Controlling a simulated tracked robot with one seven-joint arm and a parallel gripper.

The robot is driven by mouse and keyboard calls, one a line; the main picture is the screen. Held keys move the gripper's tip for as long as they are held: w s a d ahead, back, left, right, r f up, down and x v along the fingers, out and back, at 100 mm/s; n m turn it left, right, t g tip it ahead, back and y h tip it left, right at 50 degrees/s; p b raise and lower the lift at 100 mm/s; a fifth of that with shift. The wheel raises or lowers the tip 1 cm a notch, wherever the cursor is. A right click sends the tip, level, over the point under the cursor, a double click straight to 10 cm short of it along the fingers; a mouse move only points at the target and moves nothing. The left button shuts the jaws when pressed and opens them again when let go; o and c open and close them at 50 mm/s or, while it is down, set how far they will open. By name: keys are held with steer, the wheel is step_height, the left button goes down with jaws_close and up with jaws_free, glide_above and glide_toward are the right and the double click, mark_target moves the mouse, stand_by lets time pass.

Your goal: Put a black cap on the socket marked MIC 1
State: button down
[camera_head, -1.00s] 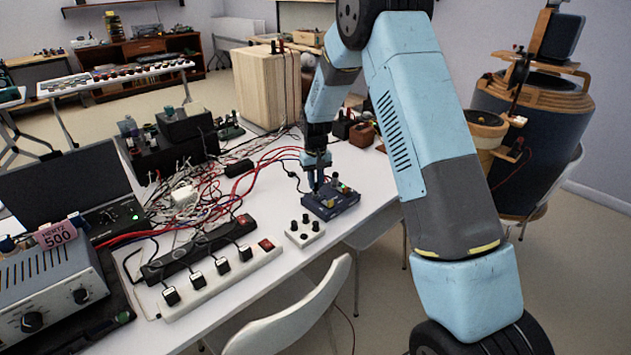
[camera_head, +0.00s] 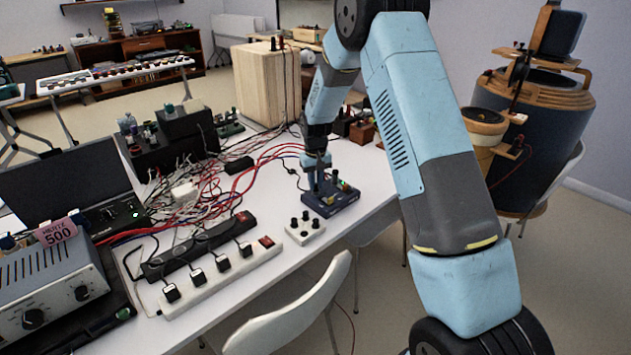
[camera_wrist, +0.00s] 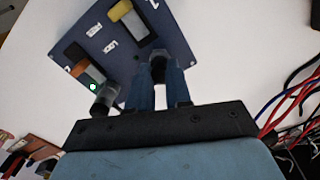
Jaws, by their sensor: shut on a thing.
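The blue box (camera_head: 338,203) stands on the white table and carries sockets and small coloured parts. In the wrist view the box (camera_wrist: 112,47) shows white labels, which I cannot read surely. A white block (camera_head: 305,231) with several black caps (camera_head: 306,216) sits in front of the box. My gripper (camera_head: 316,188) points down over the left part of the box. In the wrist view my gripper (camera_wrist: 159,72) is shut on a black cap (camera_wrist: 158,56) at its fingertips. I cannot tell whether this cap touches a socket. A dark cylinder (camera_wrist: 105,98) stands beside the fingers.
Red and black cables (camera_head: 255,170) lie left of the box. Power strips (camera_head: 225,265) with several plugs lie along the front of the table. A wooden cabinet (camera_head: 262,85) stands behind. A white chair back (camera_head: 290,315) is at the front edge.

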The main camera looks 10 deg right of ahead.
steer(key=c, duration=1)
jaws_free()
steer(key=shift+o, duration=0.2)
steer(key=shift+r, duration=3.7)
